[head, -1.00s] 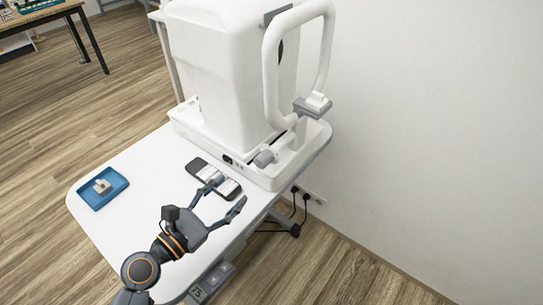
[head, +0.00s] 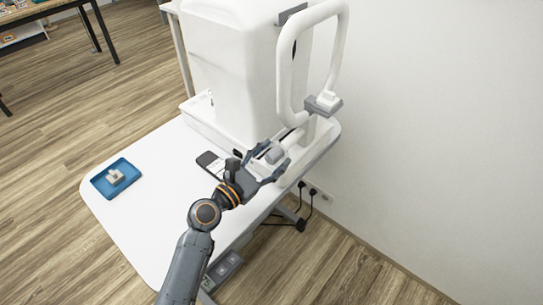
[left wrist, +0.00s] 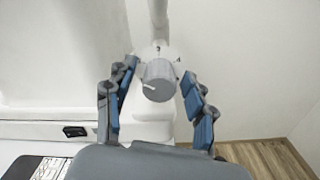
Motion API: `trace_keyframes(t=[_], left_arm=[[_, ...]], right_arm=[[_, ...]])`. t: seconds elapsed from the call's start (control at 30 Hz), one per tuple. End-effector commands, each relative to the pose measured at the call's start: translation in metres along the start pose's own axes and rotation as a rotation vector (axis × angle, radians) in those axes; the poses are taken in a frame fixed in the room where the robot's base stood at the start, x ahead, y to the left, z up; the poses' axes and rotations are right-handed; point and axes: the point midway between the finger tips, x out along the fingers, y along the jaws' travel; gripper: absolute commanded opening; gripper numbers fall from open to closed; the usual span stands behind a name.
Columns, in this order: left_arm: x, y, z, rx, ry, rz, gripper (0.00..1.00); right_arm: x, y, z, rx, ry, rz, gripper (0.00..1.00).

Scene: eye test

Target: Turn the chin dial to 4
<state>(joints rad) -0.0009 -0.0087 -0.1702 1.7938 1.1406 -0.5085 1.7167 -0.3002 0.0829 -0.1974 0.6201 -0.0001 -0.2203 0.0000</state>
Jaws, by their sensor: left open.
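The chin dial (head: 274,154) is a grey cylinder at the foot of the white chin rest frame (head: 285,80). In the left wrist view the dial (left wrist: 159,82) faces me, with a white mark on the left of its face. Small figures show above it, seemingly a 3 and a 4. My left gripper (head: 276,158) is open, its fingers reaching to either side of the dial. In the left wrist view the gripper (left wrist: 160,72) has a finger left and right of the dial, with a gap visible on the right. My right gripper is not in view.
The large white device (head: 235,70) stands on the white table (head: 140,220). A blue tray (head: 102,186) with a small pale block (head: 116,176) lies at the left. A dark-edged phone-like panel (head: 208,161) lies partly behind my arm. The wall is close on the right.

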Motion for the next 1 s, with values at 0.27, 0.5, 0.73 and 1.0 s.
trace_keyframes(t=[0.27, 0.5, 0.73, 1.0], left_arm=[[-0.0005, 0.0002, -0.0001, 0.0, 0.0, 0.0, 0.15], [-0.0006, 0.0001, -0.0002, 0.004, 0.0, 0.0, 0.0], [-0.0006, 0.0001, -0.0006, 0.065, 0.001, 0.0, 0.0], [-0.0006, -0.0001, -0.0005, 0.255, 0.0, 0.0, 0.0]], right_arm=[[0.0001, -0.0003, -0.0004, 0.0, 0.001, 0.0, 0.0], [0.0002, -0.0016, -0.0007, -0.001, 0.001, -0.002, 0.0], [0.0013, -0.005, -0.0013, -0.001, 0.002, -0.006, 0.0], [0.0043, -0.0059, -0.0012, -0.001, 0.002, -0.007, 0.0]])
